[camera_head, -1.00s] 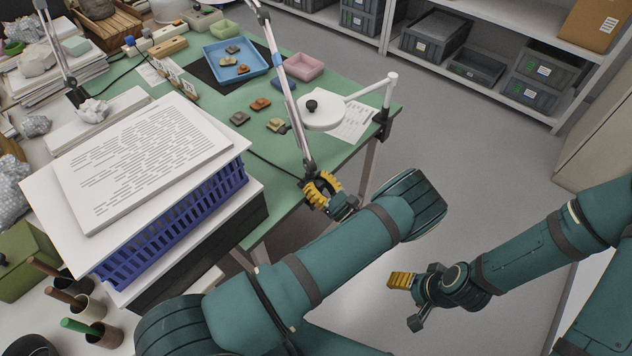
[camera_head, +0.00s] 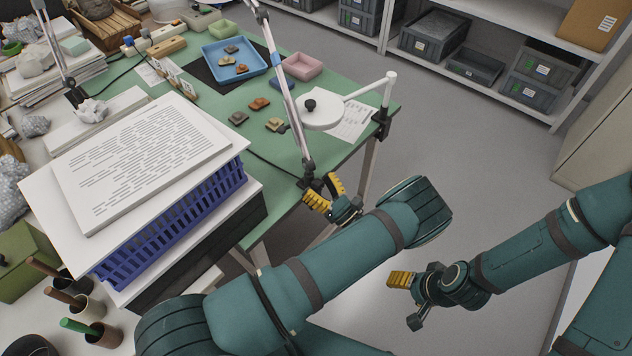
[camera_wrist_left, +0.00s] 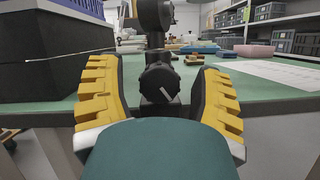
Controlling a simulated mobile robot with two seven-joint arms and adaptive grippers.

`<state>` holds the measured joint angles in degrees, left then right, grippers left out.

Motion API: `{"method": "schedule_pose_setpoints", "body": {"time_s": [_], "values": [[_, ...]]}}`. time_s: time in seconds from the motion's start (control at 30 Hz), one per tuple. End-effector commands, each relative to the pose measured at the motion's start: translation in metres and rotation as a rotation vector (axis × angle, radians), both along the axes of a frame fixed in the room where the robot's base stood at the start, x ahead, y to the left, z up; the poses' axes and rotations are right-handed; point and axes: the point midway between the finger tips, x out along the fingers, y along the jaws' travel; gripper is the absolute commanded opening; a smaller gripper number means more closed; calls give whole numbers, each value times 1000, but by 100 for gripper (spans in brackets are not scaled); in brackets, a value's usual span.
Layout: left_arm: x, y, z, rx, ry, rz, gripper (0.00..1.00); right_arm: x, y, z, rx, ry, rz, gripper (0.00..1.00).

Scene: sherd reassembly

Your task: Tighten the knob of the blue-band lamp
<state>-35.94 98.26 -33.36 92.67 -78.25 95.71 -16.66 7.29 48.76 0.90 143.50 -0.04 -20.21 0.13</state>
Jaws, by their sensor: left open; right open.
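The blue-band lamp (camera_head: 290,95) stands at the green table's near edge, its pale arm leaning, with a blue band (camera_head: 277,60) partway up. Its dark round knob (camera_wrist_left: 160,84), with a pale line on its face, shows low on the lamp in the left wrist view. My left gripper (camera_head: 327,194) is open at the lamp's foot. In the left wrist view its yellow-padded fingers (camera_wrist_left: 160,100) stand either side of the knob, with a gap on each side. In the head view the knob is hard to make out. My right gripper (camera_head: 404,302) is open and empty, away from the table.
A stack of paper on a blue crate (camera_head: 180,215) stands left of the lamp. A white round-headed lamp (camera_head: 322,112) is clamped at the table's right corner. Sherds (camera_head: 260,104) and a blue tray (camera_head: 213,62) lie farther back. The floor on the right is clear.

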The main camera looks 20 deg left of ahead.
Motion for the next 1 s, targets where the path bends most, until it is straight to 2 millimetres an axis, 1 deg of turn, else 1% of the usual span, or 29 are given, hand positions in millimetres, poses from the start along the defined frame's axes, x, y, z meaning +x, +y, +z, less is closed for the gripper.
{"method": "schedule_pose_setpoints", "body": {"time_s": [0.03, 0.23, 0.4, 0.5, 0.77, 0.83, 0.87, 0.93, 0.97, 1.0], "values": [[-3, -8, -3, -1, 1, -4, 66, 0, 0, 0, 0, 0, 0, 64], [-15, -36, -16, -1, 1, -5, 66, 0, 0, 0, 0, 0, 0, 64], [-21, -50, -23, -1, 2, -3, 66, 0, 0, 0, 0, 0, 0, 64], [-23, -54, -24, -1, 2, -2, 66, 0, 0, 0, 0, 0, 0, 64], [-23, -55, -25, -1, 2, -1, 66, 0, 0, 0, 0, 0, 0, 64], [-24, -52, -26, -11, 6, 8, 66, 0, 0, 0, 0, 0, 0, 64], [-26, -49, -27, -24, 11, 18, 66, 0, 0, 0, 0, 0, 0, 64], [-33, -36, -34, -81, 33, 68, 66, 0, 0, 0, 0, 0, 0, 64], [-38, -29, -39, -121, 46, 100, 66, 0, 0, 0, 0, 0, 0, 64], [-48, -17, -47, -187, 65, 156, 66, 0, 0, 0, 0, 0, 0, 64]]}}
